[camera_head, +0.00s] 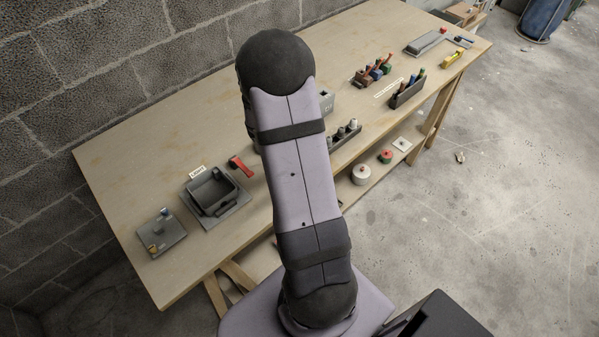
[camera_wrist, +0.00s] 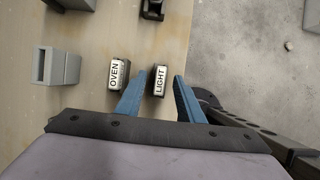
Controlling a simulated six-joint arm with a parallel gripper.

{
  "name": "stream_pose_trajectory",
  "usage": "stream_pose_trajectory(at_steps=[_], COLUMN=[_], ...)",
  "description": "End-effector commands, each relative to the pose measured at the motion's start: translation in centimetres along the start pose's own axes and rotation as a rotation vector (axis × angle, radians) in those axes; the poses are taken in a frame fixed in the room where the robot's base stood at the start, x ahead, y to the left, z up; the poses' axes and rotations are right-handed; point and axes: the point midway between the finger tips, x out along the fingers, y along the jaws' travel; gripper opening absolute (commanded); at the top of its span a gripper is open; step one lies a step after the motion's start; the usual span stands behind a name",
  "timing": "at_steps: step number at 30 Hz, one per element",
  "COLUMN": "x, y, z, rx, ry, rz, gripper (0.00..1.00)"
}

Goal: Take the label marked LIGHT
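In the wrist view, the label marked LIGHT (camera_wrist: 160,82) is a small dark block with a white face and black letters. My gripper (camera_wrist: 162,75) has two blue fingers, spread apart, with the LIGHT label showing in the gap between their tips. A gap shows beside the label, and I cannot tell how far above it the tips are. A similar label marked OVEN (camera_wrist: 118,75) stands just left of the left finger. In the head view my arm hides my gripper and both these labels.
A grey block with an opening (camera_wrist: 57,67) is left of the OVEN label. The dark rack (camera_wrist: 245,120) is close to the right finger. On the workbench (camera_head: 130,160), a grey open box (camera_head: 222,212) has a small white tag (camera_head: 197,171) behind it. A red-handled object (camera_head: 241,166) lies nearby.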

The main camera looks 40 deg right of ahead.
Motion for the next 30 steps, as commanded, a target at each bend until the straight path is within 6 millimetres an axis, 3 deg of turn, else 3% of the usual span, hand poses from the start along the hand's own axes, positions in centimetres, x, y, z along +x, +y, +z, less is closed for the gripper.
stream_pose_trajectory(at_steps=[5, 9, 10, 22, 30], x=[0.0, 0.0, 0.0, -0.4, -3.6], y=[0.0, 0.0, 0.0, 0.0, 0.1], z=[0.0, 0.0, 0.0, 0.2, 1.5], rx=[0.0, 0.0, 0.0, 0.0, 0.003], ry=[0.0, 0.0, 0.0, -0.001, -0.003], rz=[0.001, 0.0, 0.0, 0.001, 0.003], gripper=[0.34, 0.03, 0.0, 0.0, 0.0])
